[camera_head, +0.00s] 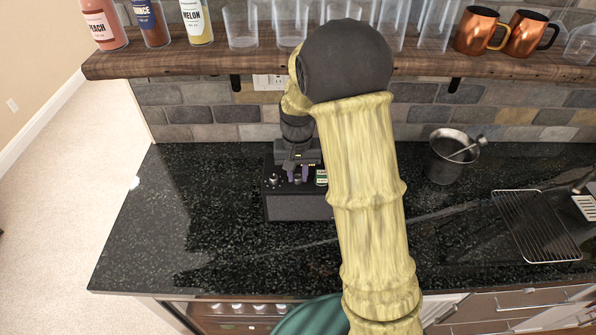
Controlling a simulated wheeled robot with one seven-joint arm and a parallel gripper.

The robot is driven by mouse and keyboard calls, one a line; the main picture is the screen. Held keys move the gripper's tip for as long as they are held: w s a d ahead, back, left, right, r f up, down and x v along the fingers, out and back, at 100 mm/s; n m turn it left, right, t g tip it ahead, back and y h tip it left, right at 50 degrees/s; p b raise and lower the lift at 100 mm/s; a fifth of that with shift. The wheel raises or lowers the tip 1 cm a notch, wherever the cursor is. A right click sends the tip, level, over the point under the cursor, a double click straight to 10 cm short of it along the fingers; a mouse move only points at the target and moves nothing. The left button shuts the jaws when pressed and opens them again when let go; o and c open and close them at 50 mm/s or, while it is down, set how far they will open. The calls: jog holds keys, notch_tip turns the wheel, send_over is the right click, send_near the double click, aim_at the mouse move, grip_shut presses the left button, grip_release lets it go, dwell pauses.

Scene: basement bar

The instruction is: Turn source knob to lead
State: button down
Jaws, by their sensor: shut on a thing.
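A small black device (298,207) with a grey front panel stands on the dark counter, below and left of my arm. A small dark knob (273,181) with a light edge shows at the left of its top. A green and white label (321,178) shows at the right. My gripper (297,176) reaches down onto the middle of the device's top, its purple fingers shut on a knob there. That knob is mostly hidden by the fingers. Which setting it points to is too small to read. My arm covers the device's right side.
A wooden shelf (190,59) above holds bottles, clear glasses and copper mugs (480,30). A metal bucket (449,161) and a wire rack (536,226) stand on the counter (150,235) to the right. The counter left of the device is clear.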

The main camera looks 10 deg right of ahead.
aim_at(298, 177)
jog(key=shift+r+m+p, duration=0.1)
jog(key=shift+m+p, duration=0.2)
jog(key=shift+m, duration=1.3)
jog(key=c, duration=1.2)
grip_release()
jog(key=shift+c, duration=0.2)
notch_tip(298, 177, up, 17)
jog(key=b, duration=0.2)
jog(key=shift+r, duration=0.15)
